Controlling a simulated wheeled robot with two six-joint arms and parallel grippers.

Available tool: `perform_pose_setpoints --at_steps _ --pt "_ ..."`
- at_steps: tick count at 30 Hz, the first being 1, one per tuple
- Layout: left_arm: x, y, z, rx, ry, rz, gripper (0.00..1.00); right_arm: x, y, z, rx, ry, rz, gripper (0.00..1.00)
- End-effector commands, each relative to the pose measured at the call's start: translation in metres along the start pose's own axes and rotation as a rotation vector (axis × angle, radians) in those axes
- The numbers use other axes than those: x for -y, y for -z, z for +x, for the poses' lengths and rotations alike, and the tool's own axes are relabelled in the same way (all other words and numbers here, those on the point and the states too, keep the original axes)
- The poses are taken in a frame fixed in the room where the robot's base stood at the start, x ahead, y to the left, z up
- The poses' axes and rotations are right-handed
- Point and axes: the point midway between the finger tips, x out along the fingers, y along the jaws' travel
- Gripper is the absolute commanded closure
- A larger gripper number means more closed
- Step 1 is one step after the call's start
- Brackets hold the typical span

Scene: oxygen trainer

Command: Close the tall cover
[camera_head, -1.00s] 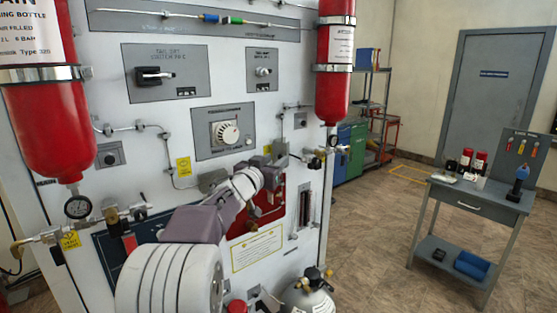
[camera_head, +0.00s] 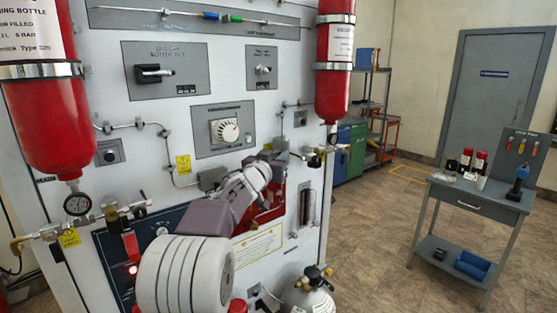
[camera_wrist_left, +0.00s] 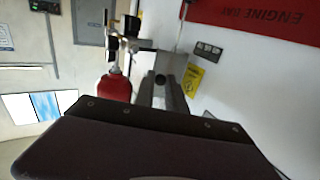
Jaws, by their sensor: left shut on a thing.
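My left gripper (camera_head: 274,157) reaches in front of the white panel, with its fingers near a grey fitting on the panel's right side. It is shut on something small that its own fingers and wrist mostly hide. In the left wrist view its grey fingers (camera_wrist_left: 164,88) are close together, with the panel face to their right. A tall, narrow, clear-fronted fitting (camera_head: 307,208) stands upright on the panel, below and to the right of the gripper. I cannot tell whether it is the tall cover or how far any cover stands open. My right gripper is not in view.
A red board (camera_head: 270,208) is partly behind my left arm. Red bottles (camera_head: 335,95) flank the panel, and a pale cylinder (camera_head: 309,297) stands below. A round dial (camera_head: 228,131) is above the arm. A tool table (camera_head: 470,200) stands right; the floor between is clear.

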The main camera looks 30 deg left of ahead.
Motion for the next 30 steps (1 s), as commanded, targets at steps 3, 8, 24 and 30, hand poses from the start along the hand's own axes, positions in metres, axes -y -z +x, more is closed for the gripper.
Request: perform_pose_setpoints --at_steps 3,8,24,30 --pt "-0.004 -0.003 0.002 -0.015 0.048 0.001 1.00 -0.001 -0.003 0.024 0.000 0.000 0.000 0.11" --pt "-0.008 -0.011 0.007 -0.019 0.151 0.003 1.00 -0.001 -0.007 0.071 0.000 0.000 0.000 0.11" --pt "-0.027 0.005 0.031 0.013 0.563 -0.002 1.00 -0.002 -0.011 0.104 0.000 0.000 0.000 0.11" --pt "-0.028 0.009 0.039 0.015 0.722 -0.004 1.00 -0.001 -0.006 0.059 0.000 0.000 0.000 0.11"
